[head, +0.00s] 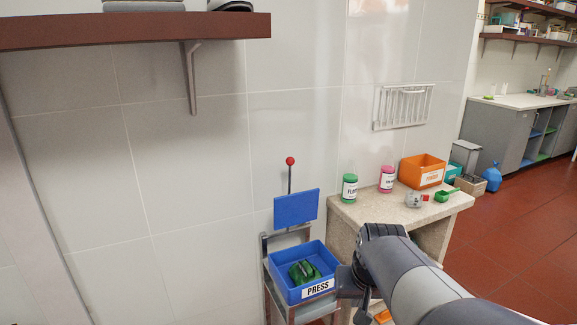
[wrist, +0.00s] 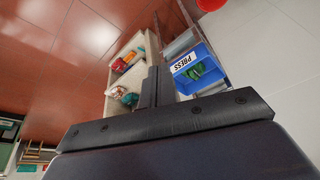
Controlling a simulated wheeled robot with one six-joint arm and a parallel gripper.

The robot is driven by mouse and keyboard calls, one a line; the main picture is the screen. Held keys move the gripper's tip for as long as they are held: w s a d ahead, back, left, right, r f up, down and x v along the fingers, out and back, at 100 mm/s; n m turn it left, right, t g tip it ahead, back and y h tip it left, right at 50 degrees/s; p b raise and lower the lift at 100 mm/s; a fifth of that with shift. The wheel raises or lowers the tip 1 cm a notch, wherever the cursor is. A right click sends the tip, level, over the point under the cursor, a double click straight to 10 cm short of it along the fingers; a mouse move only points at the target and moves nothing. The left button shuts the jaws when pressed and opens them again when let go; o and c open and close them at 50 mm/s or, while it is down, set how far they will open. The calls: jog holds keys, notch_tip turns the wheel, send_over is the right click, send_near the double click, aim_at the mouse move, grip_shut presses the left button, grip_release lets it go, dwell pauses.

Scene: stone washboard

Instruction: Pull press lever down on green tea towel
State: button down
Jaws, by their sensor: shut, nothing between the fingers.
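The press lever's red ball knob (head: 290,161) stands up on a thin dark rod behind the press, above a raised blue plate (head: 297,209). Below the plate, the blue press tray (head: 318,293) with a PRESS label holds the crumpled green tea towel (head: 304,271). The tray (wrist: 207,57) and towel (wrist: 190,73) also show in the wrist view, beyond my fingers. A red rounded shape (wrist: 211,4), which looks like the knob, is cut off at the top edge there. My gripper (wrist: 152,84) is shut and empty, apart from the lever. In the head view my arm partly hides it.
A stone counter (head: 345,211) right of the press bears a green-lidded jar (head: 349,187), a pink-lidded jar (head: 387,179), an orange box (head: 422,171) and a green scoop (head: 446,195). A brown shelf (head: 130,30) overhangs at upper left. Red floor (head: 520,220) is open at right.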

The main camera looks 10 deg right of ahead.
jog(key=w+d+r+p, duration=0.3)
jog(key=r+p, duration=0.2)
jog(key=r, duration=0.4)
jog(key=shift+r, duration=0.3)
jog(key=shift+d, duration=0.1)
